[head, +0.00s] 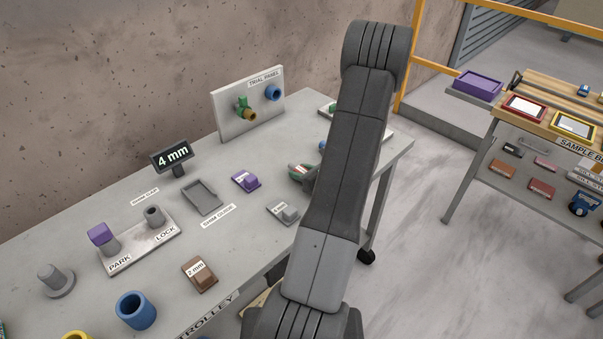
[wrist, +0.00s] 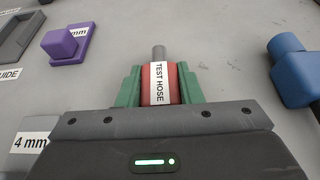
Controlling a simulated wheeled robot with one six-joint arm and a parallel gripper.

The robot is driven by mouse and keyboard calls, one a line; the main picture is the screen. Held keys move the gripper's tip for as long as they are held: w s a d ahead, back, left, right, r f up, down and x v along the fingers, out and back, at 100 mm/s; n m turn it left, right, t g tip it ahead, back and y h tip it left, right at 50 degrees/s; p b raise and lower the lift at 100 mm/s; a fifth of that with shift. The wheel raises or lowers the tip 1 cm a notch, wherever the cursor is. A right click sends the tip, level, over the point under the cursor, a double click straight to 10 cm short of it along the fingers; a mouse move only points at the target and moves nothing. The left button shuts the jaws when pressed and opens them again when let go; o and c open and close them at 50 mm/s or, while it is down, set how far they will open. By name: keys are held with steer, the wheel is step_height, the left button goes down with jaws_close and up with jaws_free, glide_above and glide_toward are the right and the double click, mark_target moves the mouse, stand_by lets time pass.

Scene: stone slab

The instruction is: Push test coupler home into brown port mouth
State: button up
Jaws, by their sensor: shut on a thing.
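The test coupler is a red cylinder (wrist: 150,88) labelled TEST HOSE, with a grey tip pointing away from me in the wrist view. My gripper (wrist: 159,76) has green fingers shut on both sides of it. In the head view my gripper (head: 302,172) is mostly hidden by my arm, over the right part of the bench. The brown port mouth (head: 250,115) is on the upright trial panel (head: 232,124) at the back, with a green part beside it. The coupler is well apart from the port, which is not in the wrist view.
A blue port (head: 272,92) is right of the brown one. A purple block (head: 245,181), a grey block (head: 287,212) and a grey tray (head: 202,197) lie on the bench. A 4 mm display (head: 171,157) stands left of the panel. Bare bench lies before the panel.

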mark_target(301, 169)
step_height(301, 169, up, 9)
steer(key=shift+r+b, duration=0.1)
steer(key=shift+b, duration=0.25)
steer(key=shift+w+a+r, duration=0.1)
steer(key=w+a+n+t+h+b, duration=0.1)
steer(key=w+a+n+t+b, duration=0.1)
steer(key=w+a+n+b, duration=0.2)
steer(key=shift+w+a+r+h+b, duration=0.4)
steer(key=shift+w+a+b, duration=1)
steer(key=shift+b, duration=1)
steer(key=shift+s+a+f, duration=0.1)
steer(key=shift+s, duration=0.05)
steer(key=shift+a, duration=0.1)
steer(key=shift+w+a, duration=1.95)
steer(key=shift+w, duration=0.1)
steer(key=shift+b, duration=0.75)
steer(key=shift+w+a, duration=1.45)
